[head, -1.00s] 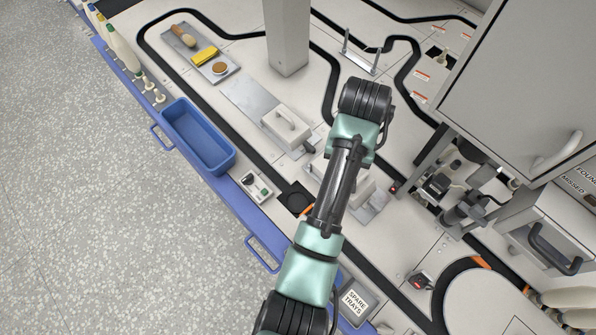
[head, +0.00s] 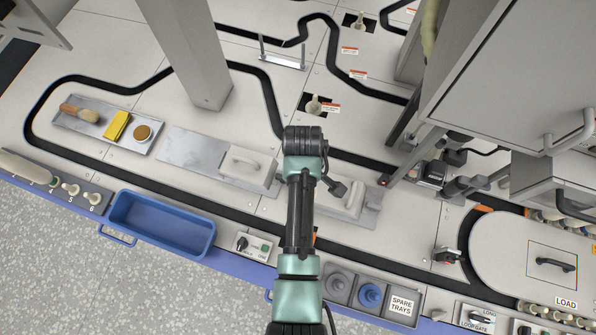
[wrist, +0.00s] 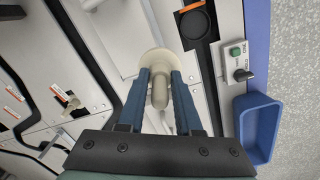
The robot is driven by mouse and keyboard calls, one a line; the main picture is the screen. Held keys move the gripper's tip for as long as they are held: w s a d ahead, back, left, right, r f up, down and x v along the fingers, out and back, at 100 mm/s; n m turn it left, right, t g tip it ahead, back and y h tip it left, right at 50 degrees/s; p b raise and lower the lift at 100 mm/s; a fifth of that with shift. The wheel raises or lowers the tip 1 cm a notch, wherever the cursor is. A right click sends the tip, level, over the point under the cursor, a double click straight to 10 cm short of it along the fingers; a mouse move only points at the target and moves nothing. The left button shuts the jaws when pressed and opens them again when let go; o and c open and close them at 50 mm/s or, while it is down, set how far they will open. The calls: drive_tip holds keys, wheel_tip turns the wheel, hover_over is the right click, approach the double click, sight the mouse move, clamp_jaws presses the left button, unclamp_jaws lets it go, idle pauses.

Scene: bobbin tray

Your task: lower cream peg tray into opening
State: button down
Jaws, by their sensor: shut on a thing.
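In the wrist view the cream peg tray (wrist: 159,62), a round disc with an upright peg (wrist: 158,98), is between the two blue fingers of my gripper (wrist: 159,84). The fingers are shut on it. A dark square opening (wrist: 194,24) with a round recess and an orange edge lies ahead and right of the tray, apart from it in the picture. I cannot tell the tray's height above the deck. In the head view my arm hides the gripper, the tray and most of the opening.
A blue bin (head: 162,222) and a small control box (head: 255,246) stand along the front edge. White handled blocks (head: 250,165) lie near my arm. A spare-trays holder (head: 401,306) is at lower right. A grey post (head: 190,60) and cabinet (head: 510,90) rise behind.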

drive_tip(key=s+f+n+b, duration=0.2)
drive_tip(key=s+f+n, duration=0.1)
drive_tip(key=f, duration=0.2)
drive_tip(key=s+a+f+n+b, duration=0.1)
drive_tip(key=s+f+n+b, duration=0.1)
drive_tip(key=f, duration=0.3)
drive_tip(key=s+f+n+b, duration=0.2)
drive_tip(key=s+f+n, duration=0.1)
drive_tip(key=s+f, duration=0.1)
drive_tip(key=shift+a+f+n, duration=0.15)
drive_tip(key=shift+f+n, duration=0.15)
drive_tip(key=shift+f, duration=0.45)
drive_tip(key=shift+r+p, duration=0.15)
drive_tip(key=shift+p, duration=0.4)
idle(0.3)
drive_tip(key=shift+f+b, duration=0.45)
drive_tip(key=shift+f, duration=0.25)
idle(0.3)
drive_tip(key=c, duration=0.9)
unclamp_jaws()
drive_tip(key=shift+o, duration=0.2)
wheel_tip(320, 180, up, 11)
drive_tip(key=p, duration=1.1)
drive_tip(key=shift+p, duration=0.35)
drive_tip(key=shift+s, duration=0.1)
